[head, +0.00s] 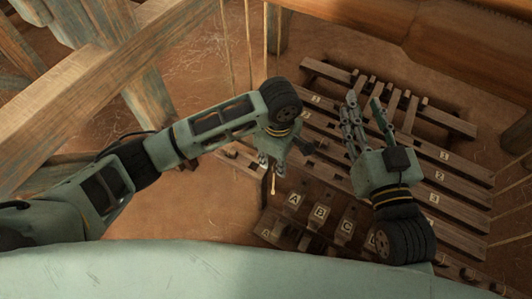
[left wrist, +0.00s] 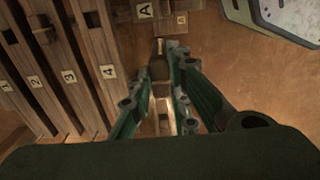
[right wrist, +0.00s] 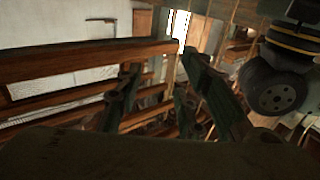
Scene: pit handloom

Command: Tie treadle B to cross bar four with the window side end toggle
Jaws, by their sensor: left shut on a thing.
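Treadle B (head: 320,212) lies between treadles A (head: 294,200) and C (head: 345,228), low in the head view. Cross bar four (left wrist: 108,73) carries a 4 label in the left wrist view. My left gripper (head: 273,166) is above and left of the treadle labels. It is shut on a small brown toggle-like piece (left wrist: 159,68), mostly hidden by the fingers. A pale cord end hangs below that gripper in the head view. My right gripper (head: 364,112) is open and empty above the cross bars, fingers pointing up the picture.
Several cross bars (head: 465,170) run diagonally at the right, with numbered labels. Thin upright cords (head: 249,45) hang at the top centre. Blue-grey timber posts (head: 150,100) stand at the left. A large wooden beam (head: 470,60) crosses the top right. The earth floor at lower left is clear.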

